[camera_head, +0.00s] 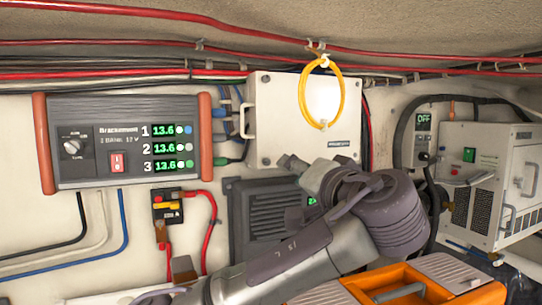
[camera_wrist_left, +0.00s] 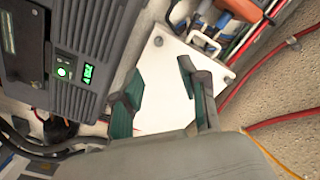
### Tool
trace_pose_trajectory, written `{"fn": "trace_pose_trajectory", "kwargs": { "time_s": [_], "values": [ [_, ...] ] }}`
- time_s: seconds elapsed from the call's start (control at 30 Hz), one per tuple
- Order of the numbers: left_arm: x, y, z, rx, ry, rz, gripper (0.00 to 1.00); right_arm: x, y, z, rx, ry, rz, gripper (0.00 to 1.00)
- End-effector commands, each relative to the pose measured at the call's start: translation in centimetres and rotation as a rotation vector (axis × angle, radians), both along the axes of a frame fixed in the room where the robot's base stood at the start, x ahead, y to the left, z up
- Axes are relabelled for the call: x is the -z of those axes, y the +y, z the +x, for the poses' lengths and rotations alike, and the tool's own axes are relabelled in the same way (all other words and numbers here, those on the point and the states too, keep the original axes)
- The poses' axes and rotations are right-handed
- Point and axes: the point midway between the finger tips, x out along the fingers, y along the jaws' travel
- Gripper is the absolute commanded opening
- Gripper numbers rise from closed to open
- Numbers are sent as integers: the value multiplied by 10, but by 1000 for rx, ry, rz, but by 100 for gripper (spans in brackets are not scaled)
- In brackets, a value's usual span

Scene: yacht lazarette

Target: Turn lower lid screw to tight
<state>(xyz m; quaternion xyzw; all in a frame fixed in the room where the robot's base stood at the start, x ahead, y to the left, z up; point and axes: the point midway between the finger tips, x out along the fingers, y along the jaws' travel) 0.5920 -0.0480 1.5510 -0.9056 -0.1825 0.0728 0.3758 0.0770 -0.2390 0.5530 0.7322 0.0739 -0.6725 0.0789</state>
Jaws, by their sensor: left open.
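The white box with its lid (camera_head: 285,105) is mounted on the back wall, and it also shows, turned, in the left wrist view (camera_wrist_left: 180,85). The lower lid screw (camera_wrist_left: 158,41) is a small dark dot near the lid's edge; it shows in the head view near the lower left corner (camera_head: 266,161). My left gripper (camera_head: 288,163) is in front of the box's lower edge. In the left wrist view its two fingers (camera_wrist_left: 160,70) are apart with nothing between them, and the screw lies just beyond the fingertips. I cannot tell the screw's tightness. My right gripper is not in view.
A dark charger (camera_head: 262,215) sits below the box, partly behind my arm. A yellow cable loop (camera_head: 303,95) hangs before the lid. A display panel (camera_head: 130,140) is at left, a white unit (camera_head: 490,180) at right. An orange toolbox (camera_head: 345,294) stands at the bottom.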

Motion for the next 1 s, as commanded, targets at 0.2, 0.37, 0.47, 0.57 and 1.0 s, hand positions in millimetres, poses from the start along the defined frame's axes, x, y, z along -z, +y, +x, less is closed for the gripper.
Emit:
{"fn": "trace_pose_trajectory", "kwargs": {
  "time_s": [0.2, 0.37, 0.47, 0.57, 1.0],
  "values": [
    [-6, 21, 46, -6, 4, 3, 43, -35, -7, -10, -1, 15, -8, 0],
    [-6, 32, 74, -5, 3, 2, 43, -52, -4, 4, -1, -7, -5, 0],
    [-4, 37, 86, -4, 3, 2, 43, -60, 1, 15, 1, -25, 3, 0],
    [-3, 40, 94, -2, 3, 1, 43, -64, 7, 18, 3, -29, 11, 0],
    [0, 42, 100, -1, 1, 1, 33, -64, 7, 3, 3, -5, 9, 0]
  ]
}}
